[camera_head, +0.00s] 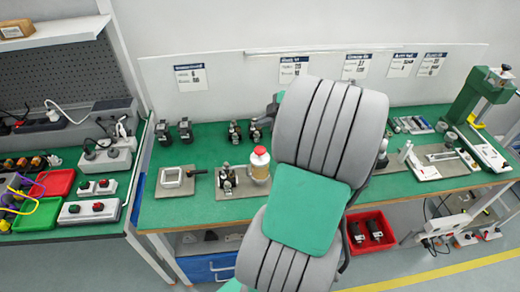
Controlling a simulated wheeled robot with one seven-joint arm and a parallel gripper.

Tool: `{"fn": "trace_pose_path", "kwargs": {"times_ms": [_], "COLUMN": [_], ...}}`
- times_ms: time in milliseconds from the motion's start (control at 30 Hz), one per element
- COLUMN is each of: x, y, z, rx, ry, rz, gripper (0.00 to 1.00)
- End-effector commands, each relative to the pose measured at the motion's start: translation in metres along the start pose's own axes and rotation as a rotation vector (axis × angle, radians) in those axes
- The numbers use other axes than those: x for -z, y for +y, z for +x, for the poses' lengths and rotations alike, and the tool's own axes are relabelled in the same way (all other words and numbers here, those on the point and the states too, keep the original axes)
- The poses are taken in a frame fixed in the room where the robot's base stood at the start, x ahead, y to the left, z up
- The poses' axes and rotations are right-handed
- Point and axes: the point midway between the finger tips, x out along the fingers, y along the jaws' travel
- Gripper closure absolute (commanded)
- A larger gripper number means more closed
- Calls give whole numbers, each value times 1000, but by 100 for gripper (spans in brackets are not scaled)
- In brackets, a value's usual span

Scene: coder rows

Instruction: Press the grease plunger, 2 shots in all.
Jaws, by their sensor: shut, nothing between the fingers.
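A pale canister with an orange-red and white top (260,163) stands on a grey plate on the green workbench, left of my arm. A small metal fixture (227,178) stands beside it. I cannot tell whether the canister is the grease plunger. A white upright piece (405,152) stands on the bench to the right of my arm. My large grey arm, with a green pad, fills the middle of the picture and hides the bench behind it. My gripper cannot be made out; the arm covers that area.
The green workbench (205,208) carries a square frame on a plate (178,182) and several small dark fixtures. A green press (480,100) stands at the right end. A red bin (370,232) and a blue box (207,267) are below. A second bench with switch boxes is at left.

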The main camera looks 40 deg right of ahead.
Motion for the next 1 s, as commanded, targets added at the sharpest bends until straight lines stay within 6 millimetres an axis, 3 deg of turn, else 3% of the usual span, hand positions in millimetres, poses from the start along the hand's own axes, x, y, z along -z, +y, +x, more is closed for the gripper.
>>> {"fn": "trace_pose_path", "kwargs": {"times_ms": [267,733,1000], "x": [-6,-42,-45], "y": [-7,-42,-45], "z": [9,58,62], "rx": [2,0,-1], "ry": [0,-1,0], "rz": [4,2,2], "gripper": [100,100,100]}}
